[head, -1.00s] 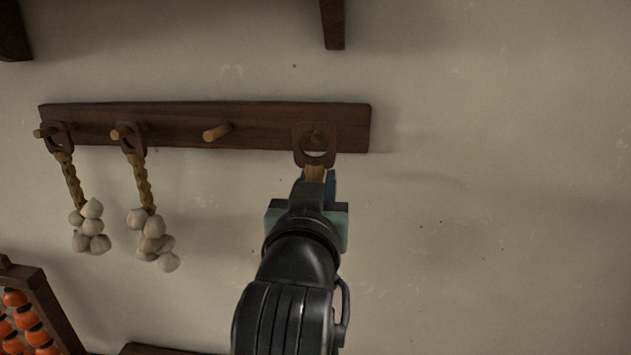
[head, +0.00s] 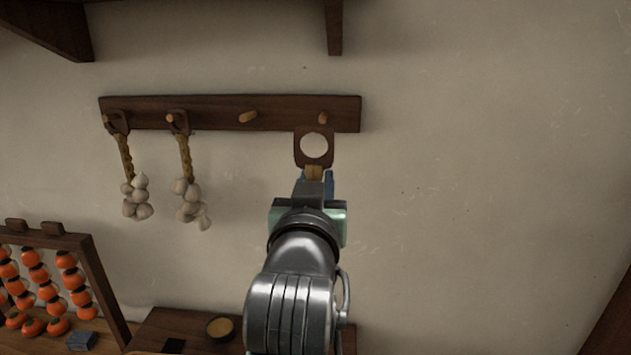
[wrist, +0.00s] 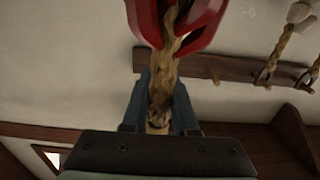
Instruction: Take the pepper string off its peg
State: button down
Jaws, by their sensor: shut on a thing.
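The pepper string shows in the head view as a dark wooden hanger tab (head: 300,158) with a round hole and a short bit of tan braid below it. Its red peppers (wrist: 148,22) show in the wrist view, with the braid running down between my fingers. My gripper (head: 314,178) is shut on the braid just under the tab; its blue fingers also show in the wrist view (wrist: 162,100). The right-hand peg (head: 323,118) stands above the hole, and only bare wall shows through the hole. My arm hides the peppers in the head view.
The dark peg rail (head: 215,112) holds two garlic strings, one at far left (head: 136,196) and one beside it (head: 190,202). An empty peg (head: 248,117) sits between. A rack of orange fruit (head: 95,285) and a small bowl (head: 220,328) are lower left. The wall at right is clear.

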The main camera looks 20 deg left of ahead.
jog(key=shift+w+r+p, duration=0.2)
jog(key=shift+r+p, duration=0.1)
jog(key=shift+r, duration=0.05)
jog(key=shift+s, duration=0.2)
jog(key=shift+v, duration=2.65)
jog(key=shift+s+r, duration=0.1)
jog(key=shift+r, duration=0.05)
jog(key=shift+p+v, duration=0.4)
jog(key=shift+v, duration=2.5)
